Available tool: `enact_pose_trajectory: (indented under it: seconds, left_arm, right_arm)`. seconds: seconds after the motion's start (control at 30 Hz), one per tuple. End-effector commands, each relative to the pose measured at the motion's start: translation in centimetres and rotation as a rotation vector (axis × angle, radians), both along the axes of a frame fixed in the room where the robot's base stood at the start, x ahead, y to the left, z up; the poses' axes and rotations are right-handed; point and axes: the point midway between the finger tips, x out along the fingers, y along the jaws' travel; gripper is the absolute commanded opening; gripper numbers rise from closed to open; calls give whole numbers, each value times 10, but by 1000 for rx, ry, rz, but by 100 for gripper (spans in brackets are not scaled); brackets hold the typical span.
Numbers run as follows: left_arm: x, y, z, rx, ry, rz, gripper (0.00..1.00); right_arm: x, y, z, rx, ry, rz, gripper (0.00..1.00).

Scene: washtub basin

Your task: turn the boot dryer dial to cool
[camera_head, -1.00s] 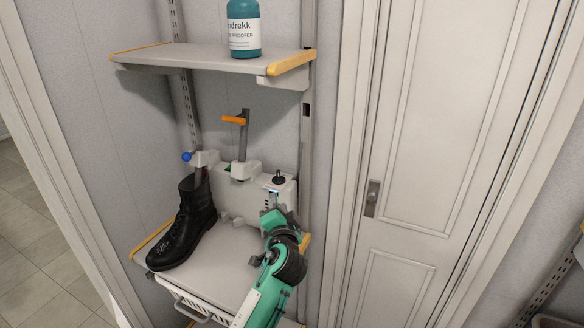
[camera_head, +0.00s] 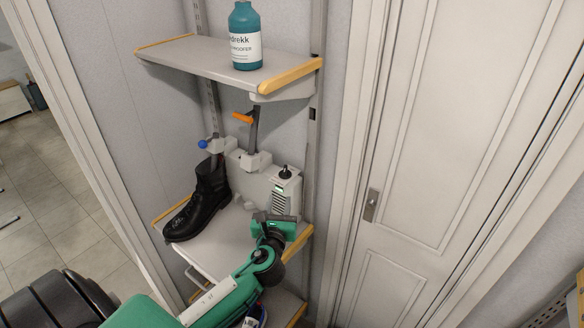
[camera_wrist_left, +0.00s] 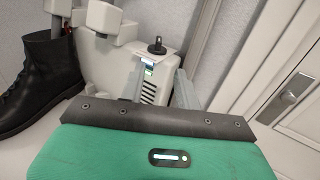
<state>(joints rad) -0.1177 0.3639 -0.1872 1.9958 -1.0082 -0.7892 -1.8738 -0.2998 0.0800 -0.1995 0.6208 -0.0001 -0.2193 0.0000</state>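The boot dryer (camera_head: 258,184) is a pale grey unit against the wall on the lower shelf. Its black dial (camera_head: 286,172) sits upright on the top of its right end, and also shows in the left wrist view (camera_wrist_left: 156,46). The dial's setting marks are too small to read. My left gripper (camera_head: 277,212) is in front of and below the dial, apart from it. In the left wrist view its two grey fingers (camera_wrist_left: 159,88) are spread with nothing between them; the vented dryer end shows beyond. My right gripper is not in view.
A black boot (camera_head: 203,203) stands left of the dryer on the lower shelf (camera_head: 217,250). An orange-handled lever (camera_head: 243,117) and a blue knob (camera_head: 203,144) rise from the dryer. An upper shelf (camera_head: 200,60) with a teal bottle (camera_head: 245,38) overhangs. A white door (camera_head: 440,130) is at right.

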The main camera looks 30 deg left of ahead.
Motion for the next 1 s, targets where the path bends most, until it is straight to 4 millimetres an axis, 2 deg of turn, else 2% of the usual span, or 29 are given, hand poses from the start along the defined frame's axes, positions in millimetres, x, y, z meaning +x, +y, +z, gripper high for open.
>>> enact_pose_trajectory:
  seconds: [0.17,0.7,1.0]
  left_arm:
    - [14,7,2,12,5,0,33]
    - [103,50,2,8,4,2,33]
    - [122,59,0,7,3,0,33]
  right_arm:
    - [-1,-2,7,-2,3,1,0]
    - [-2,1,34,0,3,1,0]
    - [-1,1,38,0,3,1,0]
